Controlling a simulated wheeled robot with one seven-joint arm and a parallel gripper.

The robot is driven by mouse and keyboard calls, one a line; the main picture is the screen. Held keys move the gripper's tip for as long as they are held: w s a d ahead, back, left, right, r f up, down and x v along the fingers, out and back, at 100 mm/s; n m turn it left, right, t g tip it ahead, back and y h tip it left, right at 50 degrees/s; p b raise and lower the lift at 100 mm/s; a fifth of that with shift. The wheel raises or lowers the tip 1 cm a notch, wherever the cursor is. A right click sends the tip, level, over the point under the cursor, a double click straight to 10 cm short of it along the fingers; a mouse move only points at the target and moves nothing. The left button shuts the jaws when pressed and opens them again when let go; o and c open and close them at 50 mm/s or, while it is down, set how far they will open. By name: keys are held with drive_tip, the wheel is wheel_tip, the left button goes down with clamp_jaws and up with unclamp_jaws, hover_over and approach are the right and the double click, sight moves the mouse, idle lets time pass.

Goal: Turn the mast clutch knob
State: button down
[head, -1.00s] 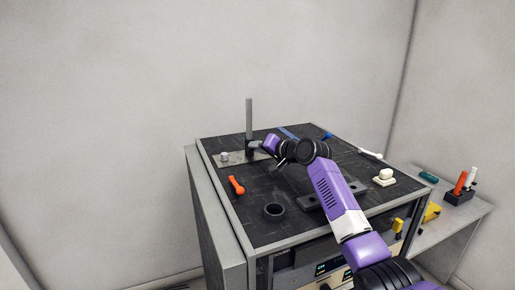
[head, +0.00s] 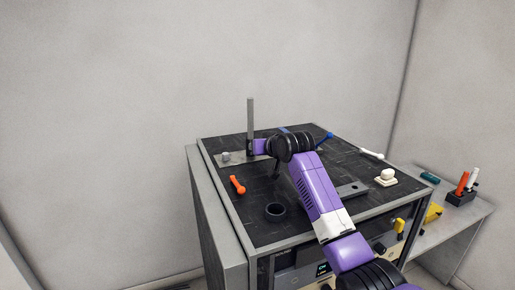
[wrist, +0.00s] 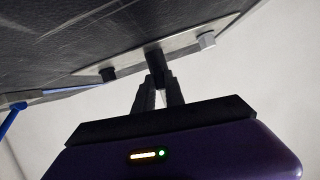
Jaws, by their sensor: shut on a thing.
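The upright grey mast (head: 250,115) stands on a light metal plate (head: 231,158) at the back left of the dark bench top. A dark clutch part (head: 250,147) sits low on the mast. In the wrist view my two fingers (wrist: 159,84) are nearly together, shut on the dark clutch knob at the mast's base. The knob itself is mostly covered by the fingers, so its turn angle cannot be told.
A small grey knob (head: 226,156) is on the plate's left end. An orange-red handle (head: 238,185), a black ring (head: 274,211), a blue-handled tool (head: 325,137) and a white block (head: 386,177) lie on the top. A side table (head: 470,212) stands right. Walls are behind.

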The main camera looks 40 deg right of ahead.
drive_tip(key=shift+n+h, duration=0.3)
drive_tip(key=shift+n, duration=0.1)
idle(0.3)
drive_tip(key=c, duration=1.4)
unclamp_jaws()
drive_tip(key=shift+a, duration=0.1)
drive_tip(key=shift+b+v, duration=1.1)
drive_tip(key=shift+v, duration=2.8)
